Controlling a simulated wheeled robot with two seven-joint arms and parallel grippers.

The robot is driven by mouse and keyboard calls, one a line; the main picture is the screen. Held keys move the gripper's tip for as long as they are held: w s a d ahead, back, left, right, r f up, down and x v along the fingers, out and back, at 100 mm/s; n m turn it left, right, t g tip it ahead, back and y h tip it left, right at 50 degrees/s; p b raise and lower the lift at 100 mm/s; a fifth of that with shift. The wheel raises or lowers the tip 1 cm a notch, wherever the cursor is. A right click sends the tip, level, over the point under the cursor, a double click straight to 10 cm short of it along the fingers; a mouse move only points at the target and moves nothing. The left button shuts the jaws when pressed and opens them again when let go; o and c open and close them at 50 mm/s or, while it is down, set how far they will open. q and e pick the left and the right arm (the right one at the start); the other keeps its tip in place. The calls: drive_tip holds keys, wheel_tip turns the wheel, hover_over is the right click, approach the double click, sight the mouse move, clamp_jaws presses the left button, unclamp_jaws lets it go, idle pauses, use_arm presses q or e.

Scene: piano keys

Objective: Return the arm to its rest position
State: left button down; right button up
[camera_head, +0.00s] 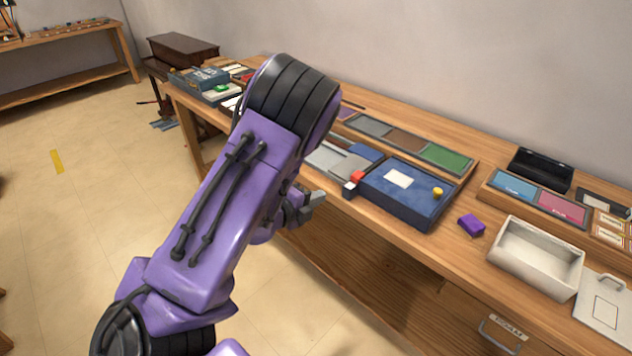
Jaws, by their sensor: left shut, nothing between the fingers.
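My left arm rises from the bottom left in purple and black, and covers the middle of the view. My left gripper (312,202) shows beside its forearm, in front of the table's near edge. It is shut and empty, and its fingers point right. It appears apart from the objects on the table. My right gripper is out of view. No piano keys can be made out clearly; a dark brown piano-like cabinet (182,48) stands at the back left.
The long wooden table (455,250) carries a blue box (415,205) with a yellow knob, a purple block (471,225), a white bin (538,255) and coloured trays (445,157). A drawer (480,318) is below. Open floor (60,240) lies left.

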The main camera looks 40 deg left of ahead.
use_arm(q)
drive_tip(key=shift+w, duration=0.1)
idle(0.4)
drive_tip(key=s+d+f+n+g+y, duration=0.1)
drive_tip(key=s+f+n+g+y, duration=0.15)
drive_tip(key=f+n, duration=0.45)
drive_tip(key=s+f+n+g+y, duration=0.2)
drive_tip(key=s+f+n, duration=0.15)
drive_tip(key=n, duration=0.75)
drive_tip(key=s+d+f+n+g, duration=0.3)
drive_tip(key=s+f, duration=0.3)
drive_tip(key=s, duration=0.4)
drive_tip(key=s+d+f+n+g, duration=0.4)
drive_tip(key=s+d+f, duration=0.2)
drive_tip(key=s, duration=0.5)
drive_tip(key=shift+s+f, duration=0.2)
drive_tip(key=shift+f, duration=0.45)
drive_tip(key=shift+d+h, duration=0.1)
drive_tip(key=shift+h, duration=0.15)
